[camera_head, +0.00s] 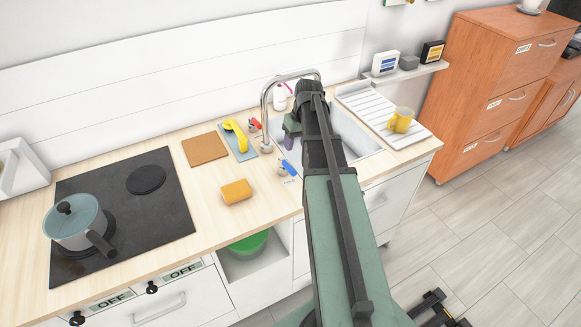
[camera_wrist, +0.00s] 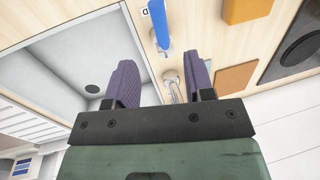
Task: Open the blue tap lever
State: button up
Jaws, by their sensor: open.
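A red lever (camera_head: 254,124) is farther back. My gripper (camera_head: 289,141) is over the sink side, mostly hidden by my arm in the head view. In the wrist view its two purple fingers (camera_wrist: 162,73) are spread and empty, with part of the tap (camera_wrist: 173,90) seen between them.
The sink basin (camera_wrist: 90,55) lies left of the fingers in the wrist view. A yellow mug (camera_head: 401,120) stands on the drainer. A pot (camera_head: 76,222) is on the hob.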

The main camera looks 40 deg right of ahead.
aim_at(291, 167)
jog(key=f+b, duration=0.3)
jog(key=a+f+b, duration=0.1)
jog(key=f+b, duration=0.3)
jog(key=a+f+b, duration=0.1)
jog(key=f+b, duration=0.2)
jog(key=f, duration=0.1)
jog(key=shift+w+b, duration=0.2)
jog(key=shift+b, duration=0.1)
jog(key=shift+r, duration=0.15)
jog(key=shift+c, duration=0.5)
grip_shut()
